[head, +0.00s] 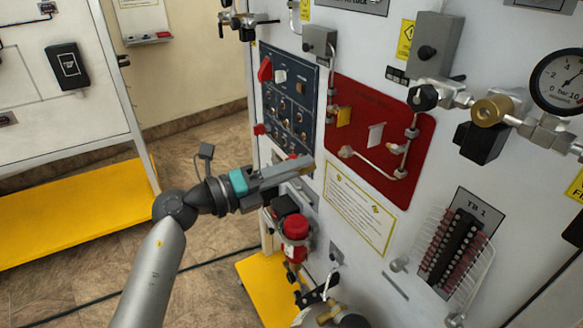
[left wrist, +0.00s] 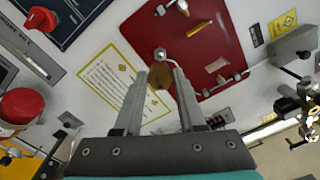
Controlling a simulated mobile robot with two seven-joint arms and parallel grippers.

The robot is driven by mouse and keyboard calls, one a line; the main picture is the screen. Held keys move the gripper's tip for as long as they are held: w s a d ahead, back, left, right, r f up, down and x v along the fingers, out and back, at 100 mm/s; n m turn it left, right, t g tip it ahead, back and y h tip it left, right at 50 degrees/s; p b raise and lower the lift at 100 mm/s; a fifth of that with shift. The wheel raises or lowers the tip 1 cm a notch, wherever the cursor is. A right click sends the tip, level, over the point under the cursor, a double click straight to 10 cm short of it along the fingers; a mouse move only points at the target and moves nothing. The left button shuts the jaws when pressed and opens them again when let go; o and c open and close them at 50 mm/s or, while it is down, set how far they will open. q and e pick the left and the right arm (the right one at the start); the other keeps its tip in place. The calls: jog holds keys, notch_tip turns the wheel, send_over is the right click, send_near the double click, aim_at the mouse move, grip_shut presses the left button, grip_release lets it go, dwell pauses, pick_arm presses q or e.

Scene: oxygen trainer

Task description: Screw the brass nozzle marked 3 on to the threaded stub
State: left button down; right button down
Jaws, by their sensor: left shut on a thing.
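My left gripper (head: 308,162) reaches in from the left, in front of the white panel. In the left wrist view its two fingers (left wrist: 159,82) are shut on a small brass nozzle (left wrist: 158,75), whose number cannot be read. In the head view only a brownish bit shows at the fingertips. A metal pipe end (head: 346,152), apparently the stub, sticks out at the lower left of the red panel (head: 357,98). It also shows just beyond the nozzle in the left wrist view (left wrist: 160,54). The head view shows a gap between fingertips and pipe end. My right gripper is not in view.
A yellow-bordered notice (head: 358,208) lies below the red panel. A dark switch panel (head: 290,95) is left of it. A red-capped fitting (head: 295,228) stands below my left gripper. A wire-guarded terminal block (head: 458,245) and a gauge (head: 562,80) are on the right.

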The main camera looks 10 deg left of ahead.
aim_at(339, 153)
pick_arm(q)
jog(key=shift+x, duration=2.7)
jog(key=shift+s+p, duration=0.1)
jog(key=shift+p, duration=0.85)
jog(key=shift+x, duration=0.95)
jog(key=m+b, duration=0.2)
jog(key=m, duration=0.1)
jog(key=shift+r, duration=0.1)
